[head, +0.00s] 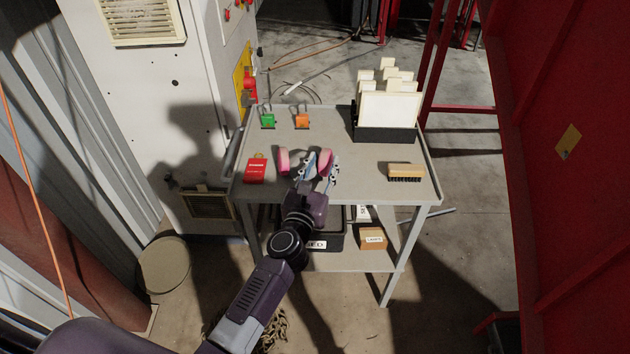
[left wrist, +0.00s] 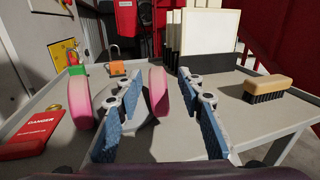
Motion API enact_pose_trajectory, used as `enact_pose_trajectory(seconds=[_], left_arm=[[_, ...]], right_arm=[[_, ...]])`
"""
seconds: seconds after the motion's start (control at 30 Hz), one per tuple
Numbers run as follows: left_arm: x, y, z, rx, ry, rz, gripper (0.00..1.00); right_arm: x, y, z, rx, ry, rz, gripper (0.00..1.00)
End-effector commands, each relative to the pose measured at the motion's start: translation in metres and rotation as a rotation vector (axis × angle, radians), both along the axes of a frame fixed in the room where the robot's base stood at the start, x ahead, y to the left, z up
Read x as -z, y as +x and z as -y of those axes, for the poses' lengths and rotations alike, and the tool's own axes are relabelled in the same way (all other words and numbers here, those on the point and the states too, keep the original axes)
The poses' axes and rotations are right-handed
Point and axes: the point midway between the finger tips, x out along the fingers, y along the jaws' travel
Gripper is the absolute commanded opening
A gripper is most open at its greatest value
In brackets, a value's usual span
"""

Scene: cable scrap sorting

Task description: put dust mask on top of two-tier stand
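The dust mask, a grey body with two pink round filters (head: 283,161), is on the top of the grey two-tier stand (head: 365,158). In the left wrist view the mask (left wrist: 80,104) lies ahead of my fingers. My left gripper (head: 322,158) is over the stand's top, at the mask. In the left wrist view its two blue-padded fingers (left wrist: 158,78) are wide apart; the left one crosses in front of the mask's body. Whether a finger touches the mask I cannot tell. My right gripper is not in view.
Also on the top are a red danger tag (head: 256,170), green (head: 268,121) and orange (head: 302,121) padlocks, a black rack of pale panels (head: 385,133) and a brush (head: 406,172). A black bin and brown box (head: 372,238) sit below.

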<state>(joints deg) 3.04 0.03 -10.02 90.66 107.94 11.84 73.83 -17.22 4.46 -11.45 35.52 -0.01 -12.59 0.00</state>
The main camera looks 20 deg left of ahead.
Motion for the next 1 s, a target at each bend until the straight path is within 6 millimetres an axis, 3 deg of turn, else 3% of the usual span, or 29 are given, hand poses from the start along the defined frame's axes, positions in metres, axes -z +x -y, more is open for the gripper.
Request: enact_pose_trajectory(seconds=[0.2,0.4,0.83,0.93,1.0], left_arm=[[0.002,-0.048,0.001,0.000,0.000,-0.003,0.35],[0.002,-0.077,0.002,0.000,0.000,-0.001,0.35],[0.001,-0.088,0.002,0.000,0.005,-0.001,0.35],[0.018,-0.089,0.004,0.010,0.082,-0.026,0.35],[0.044,-0.092,0.008,0.033,0.215,-0.062,0.35]], right_arm=[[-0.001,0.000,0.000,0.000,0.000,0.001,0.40],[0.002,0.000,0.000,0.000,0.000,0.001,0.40],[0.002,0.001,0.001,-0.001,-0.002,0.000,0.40],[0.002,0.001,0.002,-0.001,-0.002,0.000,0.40],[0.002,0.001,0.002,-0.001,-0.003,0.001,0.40]])
